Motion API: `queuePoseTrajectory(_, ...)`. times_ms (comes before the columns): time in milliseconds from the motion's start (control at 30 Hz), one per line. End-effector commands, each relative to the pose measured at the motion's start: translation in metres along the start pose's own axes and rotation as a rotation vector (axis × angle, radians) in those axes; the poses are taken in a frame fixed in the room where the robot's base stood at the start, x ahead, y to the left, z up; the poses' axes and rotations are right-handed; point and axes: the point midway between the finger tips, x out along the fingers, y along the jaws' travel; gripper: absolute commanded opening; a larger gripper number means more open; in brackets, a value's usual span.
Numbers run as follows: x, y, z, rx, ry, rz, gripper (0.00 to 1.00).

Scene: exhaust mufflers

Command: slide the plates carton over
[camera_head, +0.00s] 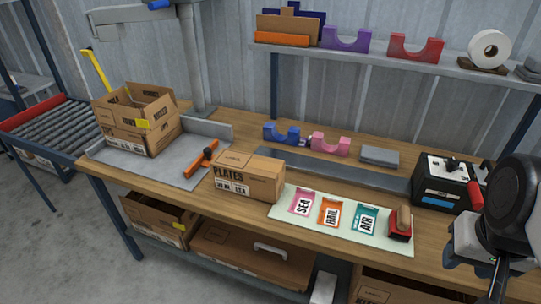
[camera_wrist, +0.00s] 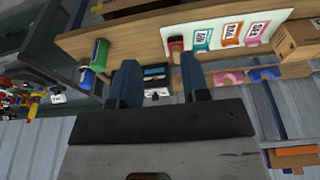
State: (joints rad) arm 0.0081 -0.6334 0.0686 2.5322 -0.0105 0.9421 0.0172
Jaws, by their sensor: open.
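The plates carton (camera_head: 240,178) is a closed brown cardboard box marked PLATES. It lies on the wooden bench (camera_head: 262,226) left of the label mat, near the front edge. Part of a brown carton, apparently the same one, shows at the upper right of the wrist view (camera_wrist: 298,40). My gripper (camera_wrist: 158,72) is open, with nothing between its two dark fingers. In the head view my arm is at the far right, well apart from the carton.
A pale mat (camera_head: 384,241) with SEA, RAIL and AIR cards borders the carton's right side. A red-based stamp (camera_head: 400,226) sits at its right end. An orange-handled tool (camera_head: 201,158) lies left of the carton. Open cartons (camera_head: 148,138) stand farther left. A black machine (camera_head: 442,182) stands at right.

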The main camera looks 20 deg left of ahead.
Motion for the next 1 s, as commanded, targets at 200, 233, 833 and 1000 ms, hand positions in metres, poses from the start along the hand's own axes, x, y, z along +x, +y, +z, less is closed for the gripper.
queuePoseTrajectory(200, 0.002, -0.001, -0.002, -0.02, -0.011, 0.009, 0.09)
queuePoseTrajectory(233, 0.003, -0.001, -0.003, -0.029, -0.015, 0.014, 0.04)
queuePoseTrajectory(833, 0.049, -0.028, -0.05, -0.516, -0.226, 0.267, 0.0)
queuePoseTrajectory(1000, 0.064, -0.043, -0.069, -0.686, -0.283, 0.363, 0.0)
